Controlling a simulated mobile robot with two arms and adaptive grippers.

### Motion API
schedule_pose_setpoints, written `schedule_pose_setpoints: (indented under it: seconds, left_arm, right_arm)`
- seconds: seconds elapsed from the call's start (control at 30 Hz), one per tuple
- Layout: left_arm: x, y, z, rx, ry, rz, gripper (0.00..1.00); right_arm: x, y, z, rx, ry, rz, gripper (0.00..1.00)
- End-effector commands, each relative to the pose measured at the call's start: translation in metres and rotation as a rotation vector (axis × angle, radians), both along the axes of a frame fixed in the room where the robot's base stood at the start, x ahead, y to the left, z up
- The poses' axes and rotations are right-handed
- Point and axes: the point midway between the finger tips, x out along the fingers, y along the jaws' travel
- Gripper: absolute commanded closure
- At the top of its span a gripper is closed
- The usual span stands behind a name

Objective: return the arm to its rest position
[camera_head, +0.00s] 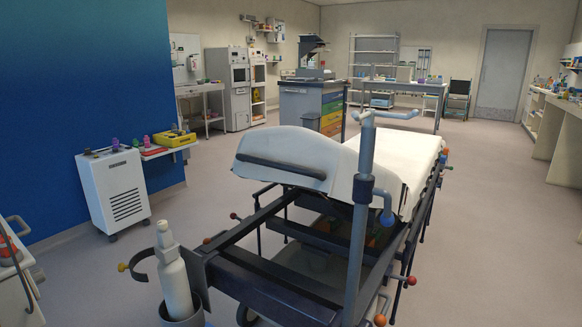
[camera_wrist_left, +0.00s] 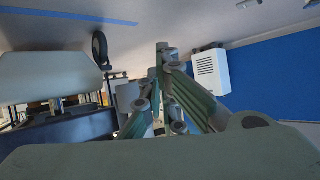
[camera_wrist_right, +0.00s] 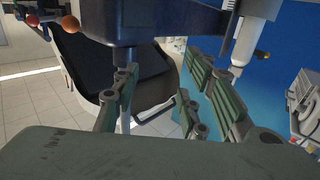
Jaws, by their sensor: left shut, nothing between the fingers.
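My left gripper (camera_wrist_left: 163,52) shows in the left wrist view with its green-grey fingers together at the tips and nothing between them. My right gripper (camera_wrist_right: 163,66) shows in the right wrist view with its fingers spread and no object held between them. Neither gripper shows in the head view. The stretcher (camera_head: 412,160) stands close ahead there, with a white pad and a raised head end.
A grey pole (camera_head: 361,215) rises at the stretcher's near end. A white wheeled unit (camera_head: 115,190) stands by the blue wall (camera_head: 84,80); it also shows in the left wrist view (camera_wrist_left: 211,71). A cart with coloured drawers (camera_head: 331,113) is behind. Floor at right (camera_head: 490,230) is clear.

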Motion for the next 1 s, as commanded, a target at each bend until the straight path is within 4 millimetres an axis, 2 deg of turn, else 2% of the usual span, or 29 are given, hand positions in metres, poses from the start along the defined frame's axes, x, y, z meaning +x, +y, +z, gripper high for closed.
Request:
schedule_pose_setpoints:
  seconds: [0.03, 0.1, 0.17, 0.2, 0.27, 0.3, 0.37, 0.4, 0.47, 0.5, 0.6, 0.7, 0.83, 1.0]
  left_arm:
    - [-0.022, -0.016, 0.000, -0.009, 0.085, -0.014, 1.00]
    - [-0.054, -0.037, -0.019, -0.019, 0.193, -0.036, 1.00]
    - [-0.083, -0.056, -0.032, -0.024, 0.288, -0.059, 1.00]
    - [-0.104, -0.069, -0.039, -0.028, 0.350, -0.076, 1.00]
    - [-0.137, -0.087, -0.048, -0.032, 0.442, -0.103, 1.00]
    - [-0.159, -0.100, -0.052, -0.034, 0.502, -0.122, 1.00]
    - [-0.193, -0.118, -0.055, -0.037, 0.588, -0.152, 1.00]
    - [-0.215, -0.129, -0.057, -0.036, 0.644, -0.174, 1.00]
    - [-0.249, -0.144, -0.057, -0.037, 0.723, -0.206, 1.00]
    - [-0.270, -0.154, -0.056, -0.036, 0.772, -0.225, 1.00]
    - [-0.314, -0.172, -0.052, -0.034, 0.872, -0.271, 1.00]
    - [-0.345, -0.184, -0.048, -0.030, 0.941, -0.305, 1.00]
    - [-0.365, -0.192, -0.046, -0.027, 0.987, -0.329, 1.00]
    - [-0.370, -0.193, -0.048, -0.026, 0.997, -0.334, 1.00]
  right_arm:
    - [-0.009, -0.005, -0.020, -0.031, 0.113, -0.004, 0.60]
    - [-0.029, -0.013, -0.064, -0.070, 0.260, -0.010, 0.60]
    - [-0.052, -0.022, -0.100, -0.104, 0.386, -0.015, 0.60]
    - [-0.071, -0.029, -0.122, -0.127, 0.471, -0.018, 0.60]
    - [-0.104, -0.040, -0.153, -0.159, 0.599, -0.023, 0.60]
    - [-0.128, -0.047, -0.170, -0.181, 0.683, -0.026, 0.60]
    - [-0.168, -0.059, -0.193, -0.210, 0.806, -0.031, 0.60]
    - [-0.195, -0.067, -0.205, -0.230, 0.884, -0.034, 0.60]
    - [-0.236, -0.078, -0.218, -0.257, 0.996, -0.037, 0.60]
    - [-0.263, -0.086, -0.225, -0.274, 1.066, -0.040, 0.60]
    - [-0.323, -0.101, -0.234, -0.308, 1.214, -0.045, 0.60]
    - [-0.367, -0.112, -0.237, -0.331, 1.318, -0.049, 0.60]
    - [-0.396, -0.119, -0.239, -0.347, 1.387, -0.051, 0.60]
    - [-0.404, -0.121, -0.241, -0.350, 1.404, -0.051, 0.60]
